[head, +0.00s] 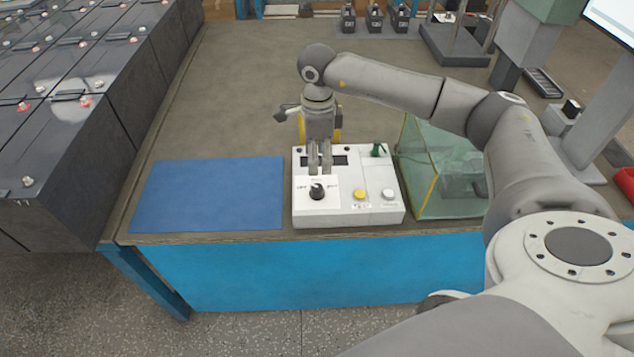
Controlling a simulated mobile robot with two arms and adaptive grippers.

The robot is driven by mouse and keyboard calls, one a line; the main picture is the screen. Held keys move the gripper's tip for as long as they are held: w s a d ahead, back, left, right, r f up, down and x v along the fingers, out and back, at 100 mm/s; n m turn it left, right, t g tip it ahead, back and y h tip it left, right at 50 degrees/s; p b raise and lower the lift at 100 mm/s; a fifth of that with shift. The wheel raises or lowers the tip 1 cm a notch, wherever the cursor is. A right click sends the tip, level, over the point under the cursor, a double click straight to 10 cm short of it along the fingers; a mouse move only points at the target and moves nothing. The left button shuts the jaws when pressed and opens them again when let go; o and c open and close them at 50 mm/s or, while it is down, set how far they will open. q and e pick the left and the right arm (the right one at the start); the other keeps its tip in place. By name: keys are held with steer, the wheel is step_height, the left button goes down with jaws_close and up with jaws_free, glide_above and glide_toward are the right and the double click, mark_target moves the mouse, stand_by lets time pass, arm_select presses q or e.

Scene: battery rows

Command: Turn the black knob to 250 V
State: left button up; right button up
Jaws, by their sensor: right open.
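The black knob (317,191) sits on the front left of a white control box (345,209), with small markings around it that are too small to read. The box stands near the table's front edge. My right gripper (319,172) points down over the box, just behind and above the knob. Its two fingers are slightly apart with nothing between them. I cannot tell whether the fingertips touch the box. The box also has a dark display (338,160), a yellow button (360,194), a pale button (388,194) and a green-topped part (377,150). My left gripper is not in view.
A blue mat (208,196) lies left of the box. A clear greenish case with yellow edges (425,180) stands close on its right. Dark battery blocks (80,140) line the left side. The table (230,80) behind the mat is bare.

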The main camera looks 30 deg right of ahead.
mark_target(317, 186)
step_height(317, 186, down, 10)
steer(key=shift+p, duration=0.75)
steer(key=c, duration=1)
steer(key=shift+c, duration=0.3)
steer(key=shift+m, duration=0.3)
steer(key=m+b, duration=0.1)
steer(key=m, duration=0.3)
steer(key=shift+a+m, duration=0.1)
steer(key=shift+m, duration=0.2)
steer(key=m+b, duration=0.1)
steer(key=m, duration=0.5)
steer(key=shift+m, duration=0.4)
